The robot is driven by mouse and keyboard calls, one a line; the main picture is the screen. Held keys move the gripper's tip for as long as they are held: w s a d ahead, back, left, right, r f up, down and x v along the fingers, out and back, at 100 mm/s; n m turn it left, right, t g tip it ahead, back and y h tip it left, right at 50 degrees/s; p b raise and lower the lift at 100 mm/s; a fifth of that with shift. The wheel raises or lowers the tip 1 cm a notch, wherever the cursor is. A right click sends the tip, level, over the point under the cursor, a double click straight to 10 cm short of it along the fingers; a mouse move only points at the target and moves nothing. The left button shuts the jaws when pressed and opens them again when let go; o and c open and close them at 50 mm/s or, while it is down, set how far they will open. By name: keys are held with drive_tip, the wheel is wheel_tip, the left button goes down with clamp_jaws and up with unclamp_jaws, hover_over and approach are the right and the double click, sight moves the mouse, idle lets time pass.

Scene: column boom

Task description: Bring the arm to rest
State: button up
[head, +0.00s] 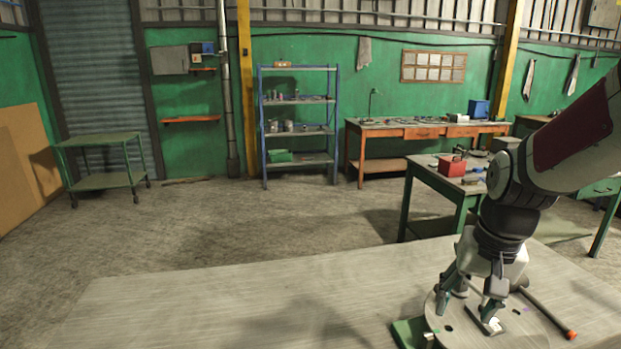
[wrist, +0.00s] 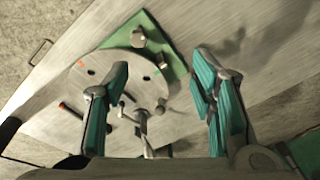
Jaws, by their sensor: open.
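My arm reaches down from the right in the head view. My gripper (head: 465,309) points down over a pale round plate (head: 455,335) with small dark holes. In the wrist view my gripper (wrist: 160,80) is open, its two teal-padded fingers wide apart with nothing held. The round plate (wrist: 95,75) lies below and between the fingers. A small metal part with several arms (wrist: 142,122) shows between them. I cannot tell whether the fingers touch the plate.
A green piece (wrist: 160,50) lies under the plate's edge on the pale worktop (head: 230,300). A dark rod with an orange end (head: 550,318) lies at the right. A green bench with a red box (head: 452,165) stands behind my arm. The worktop's left side is clear.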

drive_tip(key=s+a+r+n+t, duration=0.2)
drive_tip(key=s+a+r, duration=0.1)
drive_tip(key=s+r, duration=0.2)
drive_tip(key=s+a+r+n+t, duration=0.2)
drive_tip(key=s+a+r+n, duration=0.1)
drive_tip(key=s, duration=0.6)
drive_tip(key=shift+a+r, duration=0.7)
drive_tip(key=shift+r, duration=0.5)
